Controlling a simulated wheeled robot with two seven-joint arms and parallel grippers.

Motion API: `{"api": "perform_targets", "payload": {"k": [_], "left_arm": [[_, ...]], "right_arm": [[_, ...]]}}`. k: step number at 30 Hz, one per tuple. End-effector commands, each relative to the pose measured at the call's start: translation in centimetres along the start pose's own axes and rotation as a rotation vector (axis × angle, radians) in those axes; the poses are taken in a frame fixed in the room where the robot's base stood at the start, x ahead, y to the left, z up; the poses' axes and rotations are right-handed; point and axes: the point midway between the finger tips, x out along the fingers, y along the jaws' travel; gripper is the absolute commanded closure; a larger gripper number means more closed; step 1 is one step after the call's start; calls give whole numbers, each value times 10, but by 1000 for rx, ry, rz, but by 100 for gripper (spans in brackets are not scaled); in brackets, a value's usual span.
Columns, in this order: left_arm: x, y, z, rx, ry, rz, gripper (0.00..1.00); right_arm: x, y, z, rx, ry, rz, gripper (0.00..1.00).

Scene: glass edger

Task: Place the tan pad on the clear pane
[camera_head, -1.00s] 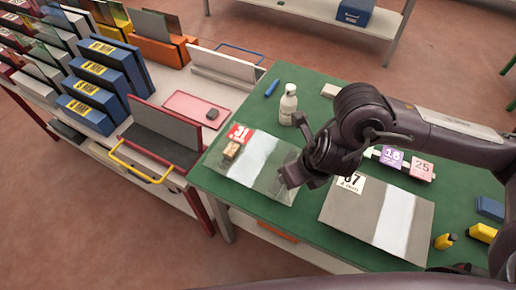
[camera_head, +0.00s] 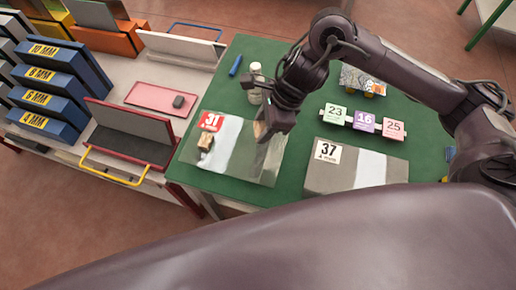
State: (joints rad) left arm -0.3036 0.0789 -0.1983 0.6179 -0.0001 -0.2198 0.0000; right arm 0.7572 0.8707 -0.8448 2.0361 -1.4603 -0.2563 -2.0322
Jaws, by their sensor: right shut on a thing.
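The clear pane (camera_head: 240,167) lies on the green table with a red "31" label at its upper left and a pale band across it. A small tan block (camera_head: 205,143) rests on it below the label. My right gripper (camera_head: 266,133) is over the right part of the pane, jaws downward. It is shut on a small tan piece, apparently the tan pad (camera_head: 259,130), which shows at the fingertips and is partly hidden. I cannot tell whether the piece touches the pane. My left gripper is not in view.
A grey pane (camera_head: 335,170) labelled "37" lies to the right. Number tags (camera_head: 364,121) stand behind it. A white bottle (camera_head: 256,85) is close behind my right gripper, and a blue marker (camera_head: 235,65) lies farther left. A rack (camera_head: 130,137) and pink tray (camera_head: 160,98) stand left.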

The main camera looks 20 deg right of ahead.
Motion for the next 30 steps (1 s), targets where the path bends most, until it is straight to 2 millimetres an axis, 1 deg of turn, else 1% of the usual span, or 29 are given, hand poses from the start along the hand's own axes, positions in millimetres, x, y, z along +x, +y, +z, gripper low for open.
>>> {"api": "perform_targets", "payload": {"k": [1, 4, 5, 6, 9, 12, 17, 24, 27, 30], "left_arm": [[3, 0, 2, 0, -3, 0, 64], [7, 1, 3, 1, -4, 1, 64], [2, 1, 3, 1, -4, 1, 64], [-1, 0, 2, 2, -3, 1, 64], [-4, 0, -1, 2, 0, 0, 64], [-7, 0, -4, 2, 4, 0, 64], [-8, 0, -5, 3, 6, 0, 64], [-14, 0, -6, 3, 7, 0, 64], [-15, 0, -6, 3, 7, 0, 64], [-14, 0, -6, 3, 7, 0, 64]], "right_arm": [[14, 2, -5, 5, -2, 8, 77], [34, 3, -14, 7, -1, 8, 77], [39, 2, -17, 9, 2, 7, 77], [48, 2, -21, 8, 3, 8, 77], [69, 2, -29, 6, 2, 5, 77], [84, 1, -35, 5, 2, 2, 77], [96, 0, -40, 2, 1, 0, 77], [127, 0, -52, 4, 1, 1, 77], [133, 0, -55, 1, 1, -1, 77], [134, 0, -56, 1, 1, -2, 77]]}}
